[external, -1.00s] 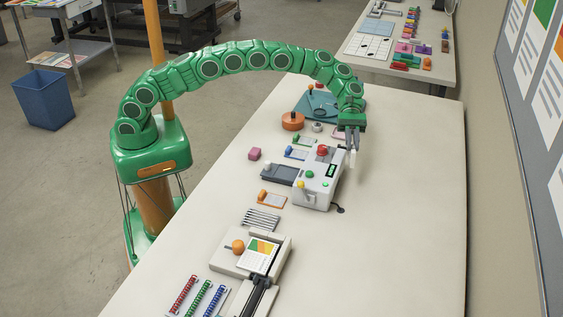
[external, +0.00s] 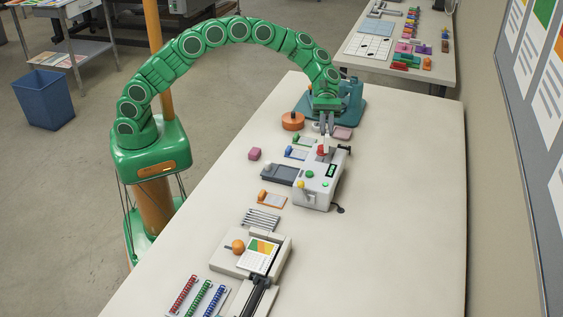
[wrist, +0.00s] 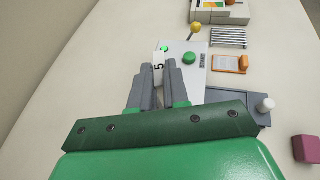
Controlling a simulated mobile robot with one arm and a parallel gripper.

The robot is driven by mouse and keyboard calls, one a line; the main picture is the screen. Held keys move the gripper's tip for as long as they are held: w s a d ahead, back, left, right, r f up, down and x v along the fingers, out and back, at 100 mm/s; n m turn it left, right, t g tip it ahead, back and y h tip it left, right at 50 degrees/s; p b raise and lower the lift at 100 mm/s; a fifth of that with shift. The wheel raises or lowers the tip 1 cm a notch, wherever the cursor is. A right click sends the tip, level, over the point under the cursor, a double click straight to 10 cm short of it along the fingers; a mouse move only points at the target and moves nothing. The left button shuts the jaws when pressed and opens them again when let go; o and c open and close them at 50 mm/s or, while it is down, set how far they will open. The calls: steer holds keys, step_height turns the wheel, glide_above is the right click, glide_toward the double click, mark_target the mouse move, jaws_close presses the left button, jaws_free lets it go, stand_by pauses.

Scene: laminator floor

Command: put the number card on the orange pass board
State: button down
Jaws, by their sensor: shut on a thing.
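My gripper (external: 326,122) is shut on the number card (wrist: 158,66), a small white card with a black 5, in the wrist view. In the external view my gripper hangs above the far end of the white laminator (external: 312,188), near its red knob. The orange pass board (external: 272,200) lies flat on the table at the near left of the laminator, well apart from my gripper. It also shows in the wrist view (wrist: 230,64), right of the card, with an orange clip at one end.
A blue-clipped board (external: 296,153) and a green-clipped board (external: 304,140) lie left of the laminator. A dark grey tray (external: 277,174) sits at its left side. Metal rods (external: 261,220) and a paper trimmer (external: 230,263) are nearer. The table's right side is clear.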

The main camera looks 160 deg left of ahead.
steer(key=shift+s+d+r, duration=0.1)
steer(key=shift+s+d, duration=0.35)
steer(key=shift+d, duration=0.1)
steer(key=s+d+m+g+h, duration=0.15)
steer(key=s+d, duration=0.25)
steer(key=d, duration=0.9)
steer(key=s+d+m+g+h, duration=0.1)
steer(key=s+d+m+h, duration=0.15)
steer(key=d, duration=1.15)
glide_above(275, 194)
steer(key=shift+n+y, duration=0.3)
steer(key=shift+y, duration=0.1)
steer(key=shift+f, duration=6.1)
steer(key=shift+f, duration=0.1)
steer(key=c, duration=1.1)
jaws_free()
